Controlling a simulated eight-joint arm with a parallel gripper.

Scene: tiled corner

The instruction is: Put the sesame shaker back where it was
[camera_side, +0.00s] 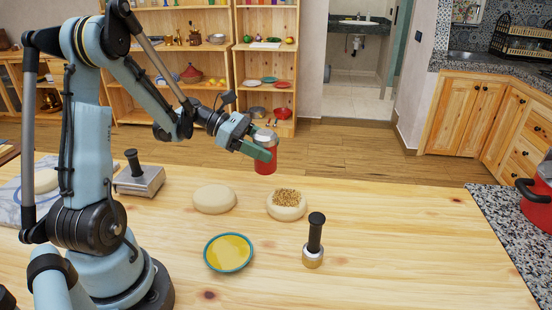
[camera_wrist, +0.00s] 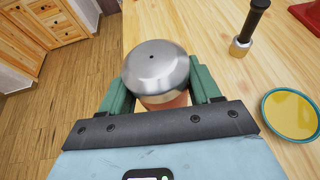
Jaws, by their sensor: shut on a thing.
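The sesame shaker (camera_side: 266,160) has a red body and a rounded metal cap. My gripper (camera_side: 262,150) is shut on it and holds it upright, near the far edge of the wooden table. In the wrist view the metal cap (camera_wrist: 156,70) sits between the two green fingers of my gripper (camera_wrist: 160,90), and most of the body is hidden below the cap. In the side view the shaker appears above the table edge; I cannot tell its exact height.
A dough round topped with seeds (camera_side: 287,205) and a plain dough round (camera_side: 214,199) lie on the table (camera_side: 400,240). A dish of yellow liquid (camera_side: 228,253), a black-handled stamp (camera_side: 314,242) and a metal block with a black handle (camera_side: 139,179) stand around them. The table's right side is clear.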

